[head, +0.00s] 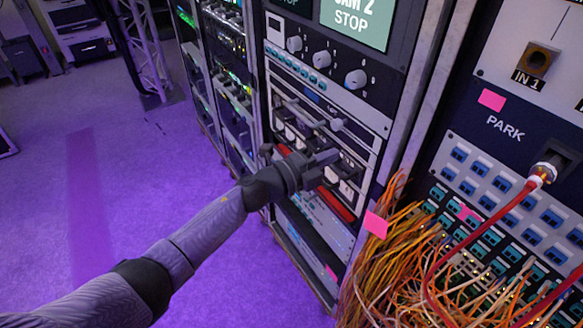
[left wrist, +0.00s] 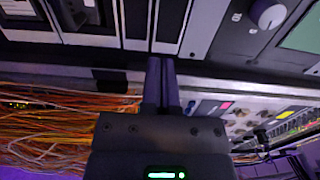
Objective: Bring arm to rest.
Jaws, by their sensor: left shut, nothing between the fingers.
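My left gripper (head: 325,157) is in front of the rack unit with a row of white-and-black modules (head: 343,187). Its fingers are together with nothing between them. In the left wrist view the shut fingers (left wrist: 160,82) point at the module fronts (left wrist: 135,22); whether they touch the panel I cannot tell. My left arm reaches in from the lower left of the head view. My right gripper is not in view.
Loose orange cables (head: 400,265) hang at the right rack. A red cable (head: 470,230) runs from the PARK socket (head: 553,165). Knobs (head: 356,79) sit under the STOP screen (head: 357,20). Purple carpet (head: 130,190) at left is mostly clear. A truss (head: 148,50) stands behind.

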